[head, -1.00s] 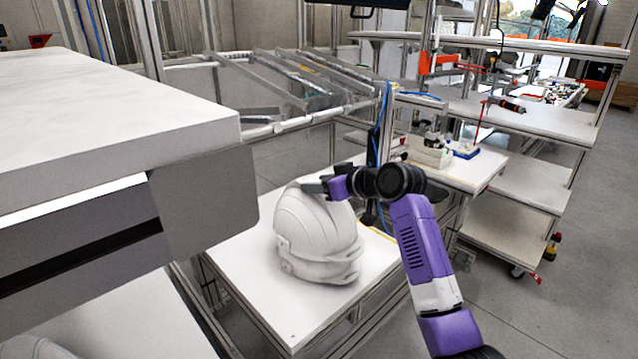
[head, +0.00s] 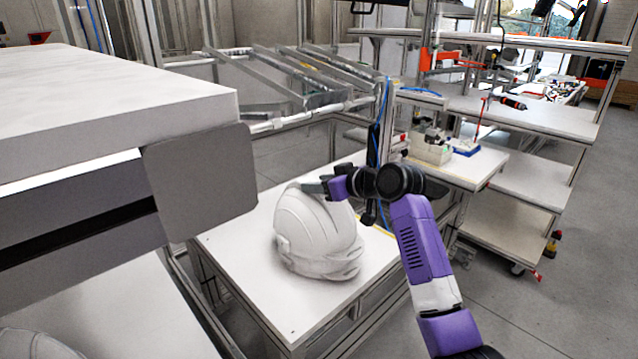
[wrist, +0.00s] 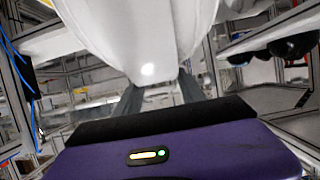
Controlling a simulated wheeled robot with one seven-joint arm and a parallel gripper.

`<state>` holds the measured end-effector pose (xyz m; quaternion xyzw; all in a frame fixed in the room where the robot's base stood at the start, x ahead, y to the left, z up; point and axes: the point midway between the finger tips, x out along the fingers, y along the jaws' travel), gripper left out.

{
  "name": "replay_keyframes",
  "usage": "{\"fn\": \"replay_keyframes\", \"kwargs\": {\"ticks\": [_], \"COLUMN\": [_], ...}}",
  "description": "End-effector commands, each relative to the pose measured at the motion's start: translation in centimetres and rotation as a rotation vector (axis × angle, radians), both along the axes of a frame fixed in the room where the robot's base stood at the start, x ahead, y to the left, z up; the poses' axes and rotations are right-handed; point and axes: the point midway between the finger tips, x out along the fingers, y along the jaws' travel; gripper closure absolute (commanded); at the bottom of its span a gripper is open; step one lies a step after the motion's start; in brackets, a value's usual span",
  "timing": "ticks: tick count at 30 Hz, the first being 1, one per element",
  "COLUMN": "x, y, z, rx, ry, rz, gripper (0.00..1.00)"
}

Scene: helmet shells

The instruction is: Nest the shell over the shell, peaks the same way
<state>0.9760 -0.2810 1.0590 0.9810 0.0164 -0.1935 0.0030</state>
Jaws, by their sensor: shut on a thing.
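A white helmet shell (head: 312,232) is over the white tabletop in the middle of the head view. Its lower edge shows doubled rim lines on the right; I cannot clearly separate a second shell beneath it or tell how far it is seated. My gripper (head: 316,188) is shut on the shell near its top, reaching in from the right. In the wrist view, the shell (wrist: 140,35) fills the upper middle, with its narrow end between the fingers (wrist: 158,95). I cannot tell which way the peaks point.
The white tabletop (head: 240,290) is bare left and front of the shell. A higher white bench (head: 110,100) with a grey end stands at left. Part of another white dome (head: 38,345) shows at lower left. A side table (head: 480,162) with small items is behind my arm.

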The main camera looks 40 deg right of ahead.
Motion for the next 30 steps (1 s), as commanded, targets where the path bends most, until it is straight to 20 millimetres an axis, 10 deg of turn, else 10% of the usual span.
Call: {"fn": "replay_keyframes", "kwargs": {"ticks": [30], "x": [0.0], "y": [0.0], "z": [-1.7], "rx": [-0.001], "ry": [-0.003], "rz": [0.0], "gripper": [1.0]}}
